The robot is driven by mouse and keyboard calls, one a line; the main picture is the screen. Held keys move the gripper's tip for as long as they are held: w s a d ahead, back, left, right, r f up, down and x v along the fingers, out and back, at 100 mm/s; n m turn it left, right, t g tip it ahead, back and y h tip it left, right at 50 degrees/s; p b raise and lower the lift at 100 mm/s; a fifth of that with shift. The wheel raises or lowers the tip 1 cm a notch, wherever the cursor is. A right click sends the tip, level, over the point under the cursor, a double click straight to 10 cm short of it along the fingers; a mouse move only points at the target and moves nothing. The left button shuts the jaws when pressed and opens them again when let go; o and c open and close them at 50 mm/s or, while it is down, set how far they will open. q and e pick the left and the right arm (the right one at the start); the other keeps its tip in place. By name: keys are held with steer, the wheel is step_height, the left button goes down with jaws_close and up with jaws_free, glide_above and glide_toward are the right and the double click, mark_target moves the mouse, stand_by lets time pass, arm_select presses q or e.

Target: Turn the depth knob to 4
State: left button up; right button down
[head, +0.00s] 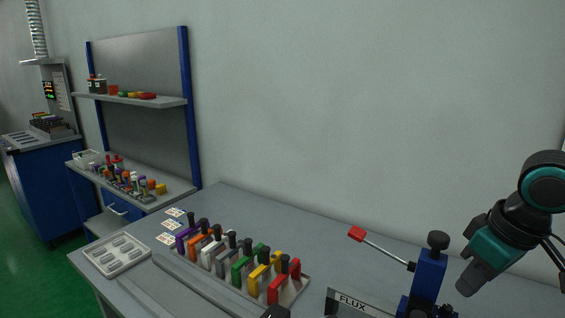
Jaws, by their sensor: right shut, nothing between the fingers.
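A blue upright fixture (429,275) stands on the grey bench at the lower right. A black knob (438,241) sits on its top, and a lever with a red end (356,234) reaches out to its left. I cannot tell whether this black knob is the depth knob, and no scale numbers are readable. My right gripper (467,289) is to the right of the fixture, pointing down and left, shut and empty. It appears apart from the knob.
A rack of several coloured blocks with black handles (238,270) stands left of the fixture. A sign reading FLUX (352,302) is in front of it. A light tray (115,254) lies at the bench's left end.

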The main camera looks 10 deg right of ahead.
mark_target(447, 310)
steer(key=s+b+x, duration=0.1)
steer(key=b+x, duration=0.2)
steer(key=x, duration=0.3)
steer(key=shift+s+d+f, duration=0.3)
steer(key=shift+s+f, duration=0.05)
steer(key=shift+f, duration=0.15)
